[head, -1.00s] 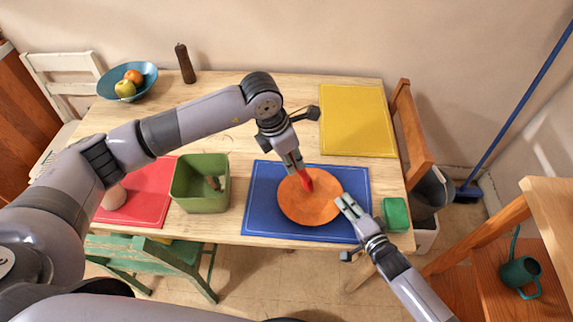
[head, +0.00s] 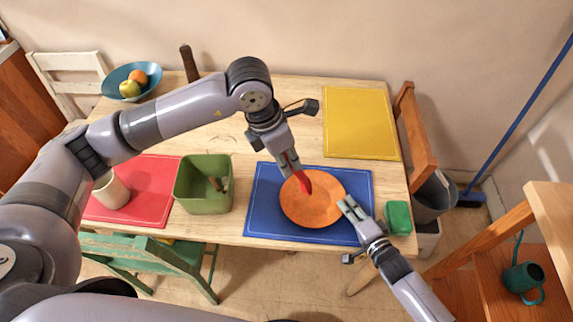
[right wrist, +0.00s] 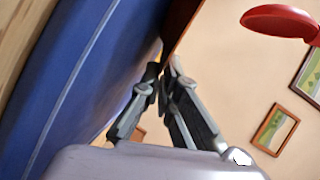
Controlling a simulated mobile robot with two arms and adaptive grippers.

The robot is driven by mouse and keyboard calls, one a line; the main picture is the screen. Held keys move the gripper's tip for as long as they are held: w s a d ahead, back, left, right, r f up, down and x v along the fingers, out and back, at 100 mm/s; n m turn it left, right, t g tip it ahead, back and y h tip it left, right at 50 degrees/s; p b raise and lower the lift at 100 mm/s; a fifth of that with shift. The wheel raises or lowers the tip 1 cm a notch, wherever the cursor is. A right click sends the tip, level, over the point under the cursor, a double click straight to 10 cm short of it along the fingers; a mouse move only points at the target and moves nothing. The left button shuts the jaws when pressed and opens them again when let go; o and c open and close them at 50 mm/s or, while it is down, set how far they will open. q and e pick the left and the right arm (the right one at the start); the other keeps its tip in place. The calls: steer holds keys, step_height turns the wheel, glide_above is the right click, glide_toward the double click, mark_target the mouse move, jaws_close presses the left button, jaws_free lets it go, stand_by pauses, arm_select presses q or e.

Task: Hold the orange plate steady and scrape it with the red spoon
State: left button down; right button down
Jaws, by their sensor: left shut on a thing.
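The orange plate (head: 312,208) lies on the blue mat (head: 262,222). My left gripper (head: 291,168) is shut on the red spoon (head: 304,182), which points down at the plate's upper part. I cannot tell whether the spoon touches the plate. The red spoon also shows in the right wrist view (right wrist: 283,21), at the top right. My right gripper (head: 346,205) is at the plate's right rim, with its fingers close together. Its fingertips (right wrist: 164,72) show in the right wrist view, but their grip on the rim is not clear.
A green bin (head: 203,197) with a brown item inside stands left of the blue mat. A pale cup (head: 112,191) stands on the red mat (head: 150,207). A green block (head: 398,217) sits right of the plate. The yellow mat (head: 360,122) behind is empty.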

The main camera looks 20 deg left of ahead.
arm_select(q)
steer(key=shift+r, duration=1.2)
arm_select(e)
steer(key=c, duration=1.7)
jaws_free()
steer(key=shift+f, duration=0.1)
steer(key=shift+s+d, duration=0.35)
steer(key=shift+s, duration=0.05)
steer(key=v, duration=0.7)
steer(key=shift+r, duration=0.3)
